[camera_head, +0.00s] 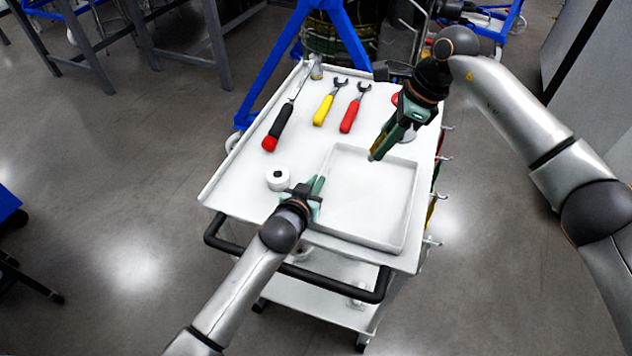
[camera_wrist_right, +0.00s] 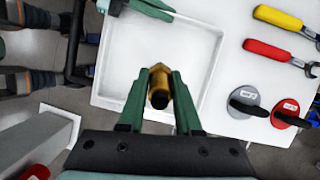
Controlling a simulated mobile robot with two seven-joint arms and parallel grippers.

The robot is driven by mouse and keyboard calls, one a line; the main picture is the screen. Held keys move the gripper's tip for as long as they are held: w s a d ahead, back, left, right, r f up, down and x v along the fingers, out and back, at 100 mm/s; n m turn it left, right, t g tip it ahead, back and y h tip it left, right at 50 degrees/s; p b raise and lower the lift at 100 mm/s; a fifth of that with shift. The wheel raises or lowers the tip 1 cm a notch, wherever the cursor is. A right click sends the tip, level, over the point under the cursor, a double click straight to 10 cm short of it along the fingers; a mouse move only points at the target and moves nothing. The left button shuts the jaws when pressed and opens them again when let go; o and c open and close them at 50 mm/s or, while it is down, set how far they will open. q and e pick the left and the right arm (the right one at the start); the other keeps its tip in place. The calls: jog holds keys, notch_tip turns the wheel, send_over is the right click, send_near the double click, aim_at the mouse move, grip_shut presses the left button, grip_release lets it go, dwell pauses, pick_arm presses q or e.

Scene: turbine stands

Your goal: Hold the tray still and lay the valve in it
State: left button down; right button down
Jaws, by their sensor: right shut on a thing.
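The white square tray (camera_head: 385,225) lies on the cart top; it also shows in the right wrist view (camera_wrist_right: 203,45). My right gripper (camera_head: 376,155) is above the tray, towards its far side. In the right wrist view its green fingers (camera_wrist_right: 160,88) are shut on the brass valve (camera_wrist_right: 159,78), which has a dark round end. The valve is mostly hidden by the fingers in the head view. My left gripper (camera_head: 317,192) is at the tray's left wall, with its green fingers by the rim. I cannot tell whether it grips the wall.
A white roll (camera_head: 278,178) stands left of the tray. A black-and-red tool (camera_head: 281,125), a yellow wrench (camera_head: 324,109) and a red wrench (camera_head: 351,115) lie farther back. A grey disc (camera_wrist_right: 247,100) and a red disc (camera_wrist_right: 289,113) with black handles are beside the tray. The tray floor looks empty.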

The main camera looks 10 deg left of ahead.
dwell(0.8)
jog(key=m, duration=0.2)
jog(key=m+t+h, duration=0.1)
jog(key=m, duration=0.1)
jog(key=s+m, duration=0.1)
jog(key=m, duration=0.1)
jog(key=shift+f+t+h, duration=0.2)
jog(key=shift+t+h, duration=0.1)
jog(key=m+h, duration=0.2)
jog(key=m, duration=0.5)
jog(key=m+g, duration=0.2)
jog(key=m, duration=1.1)
send_over(373, 209)
notch_tip(373, 209, down, 11)
jog(key=shift+a+r, duration=0.1)
